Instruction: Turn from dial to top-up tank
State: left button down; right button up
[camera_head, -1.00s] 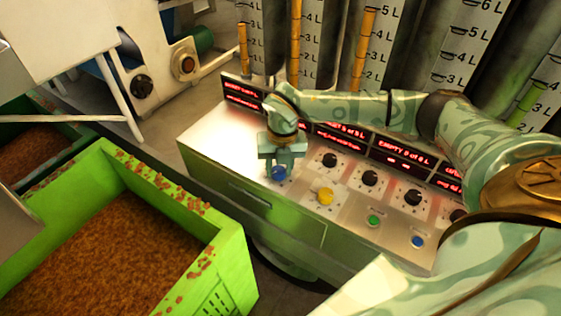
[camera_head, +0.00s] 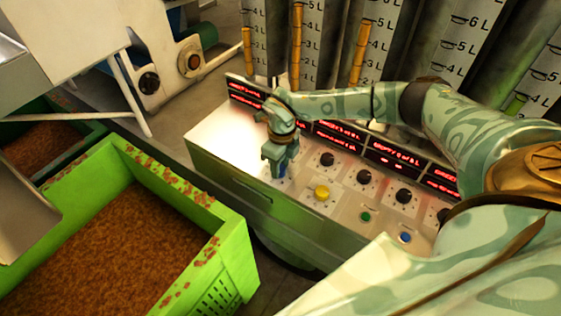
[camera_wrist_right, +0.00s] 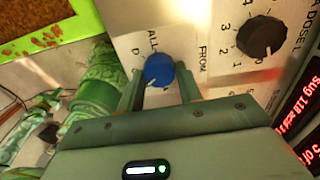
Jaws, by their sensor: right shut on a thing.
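The blue FROM dial (camera_wrist_right: 158,70) sits on the panel, with "FROM" printed beside it and "ALL" and a partly hidden "D" label near its edge. My right gripper (camera_head: 279,168) is down at the panel's left part, with its fingers shut on the blue dial. In the right wrist view the two fingers of the right gripper (camera_wrist_right: 159,84) stand on either side of the knob. A small mark shows on the knob's lower edge, but its exact setting is hard to read. No label naming a top-up tank is readable. My left gripper is not in view.
Black dials (camera_head: 327,159) and a yellow button (camera_head: 322,192) lie to the right on the panel (camera_head: 222,142). A green button (camera_head: 366,216) and a blue button (camera_head: 405,237) are further right. Scaled tanks (camera_head: 455,60) stand behind. A green crate (camera_head: 236,252) is at the left.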

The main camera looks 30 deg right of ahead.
aim_at(282, 165)
jog(key=shift+r+n, duration=0.1)
jog(key=shift+n, duration=0.8)
jog(key=shift+p, duration=0.3)
jog(key=o, duration=1)
notch_tip(282, 165, up, 16)
jog(key=d+p, duration=0.1)
jog(key=p, duration=0.1)
jog(key=shift+w, duration=0.3)
